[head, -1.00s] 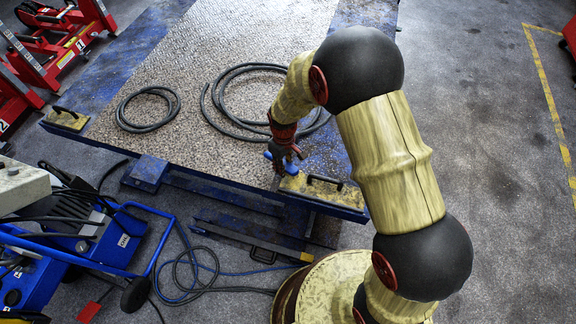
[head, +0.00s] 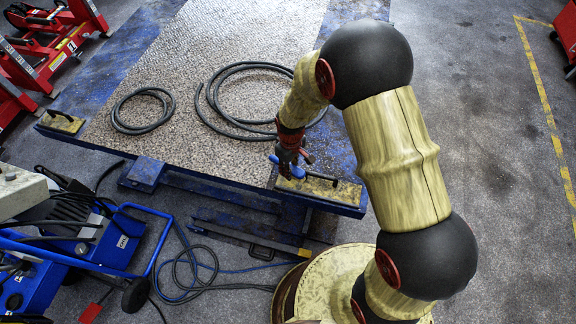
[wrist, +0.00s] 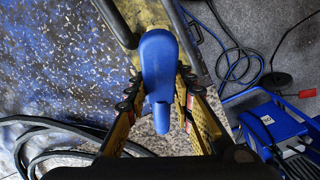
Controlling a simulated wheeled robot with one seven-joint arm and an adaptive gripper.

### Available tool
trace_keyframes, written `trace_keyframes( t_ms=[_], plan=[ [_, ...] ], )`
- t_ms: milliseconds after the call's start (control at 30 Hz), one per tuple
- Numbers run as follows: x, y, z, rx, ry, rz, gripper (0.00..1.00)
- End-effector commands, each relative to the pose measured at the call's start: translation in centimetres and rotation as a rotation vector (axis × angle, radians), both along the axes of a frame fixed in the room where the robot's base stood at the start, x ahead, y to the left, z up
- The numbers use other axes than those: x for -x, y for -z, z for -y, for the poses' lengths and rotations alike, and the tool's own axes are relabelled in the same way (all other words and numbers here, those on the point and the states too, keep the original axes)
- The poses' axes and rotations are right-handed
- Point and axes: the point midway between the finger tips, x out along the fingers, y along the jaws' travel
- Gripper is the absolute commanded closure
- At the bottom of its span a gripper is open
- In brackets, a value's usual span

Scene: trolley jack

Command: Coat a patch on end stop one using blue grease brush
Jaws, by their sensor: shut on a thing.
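My gripper (head: 290,165) is shut on the blue grease brush (wrist: 160,65), seen in the wrist view between the two fingers. In the head view the brush (head: 294,170) shows as small blue parts beside the fingers, close to the near right end stop (head: 340,189). This end stop is a worn yellow plate with a black handle on the platform corner; part of it (wrist: 150,14) shows behind the brush in the wrist view. I cannot tell whether the bristles touch it. A similar yellow end stop (head: 60,122) sits at the left corner. No number is readable on either.
The blue platform has a textured metal deck (head: 215,60) with two coiled dark hoses (head: 142,128) lying on it. A blue wheeled machine (head: 110,245) with cables stands at the lower left. Red jacks (head: 50,50) stand at the upper left.

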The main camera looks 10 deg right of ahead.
Motion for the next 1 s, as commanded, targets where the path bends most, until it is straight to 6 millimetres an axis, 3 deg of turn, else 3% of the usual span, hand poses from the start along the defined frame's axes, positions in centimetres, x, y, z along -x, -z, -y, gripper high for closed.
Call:
trace_keyframes(
  t_ms=[700,1000],
  plan=[
    [-1.3,-0.4,-3.9,-0.001,-0.001,0.002,1.00],
    [-1.3,-0.4,-3.9,0.000,0.000,0.001,1.00]
  ],
)
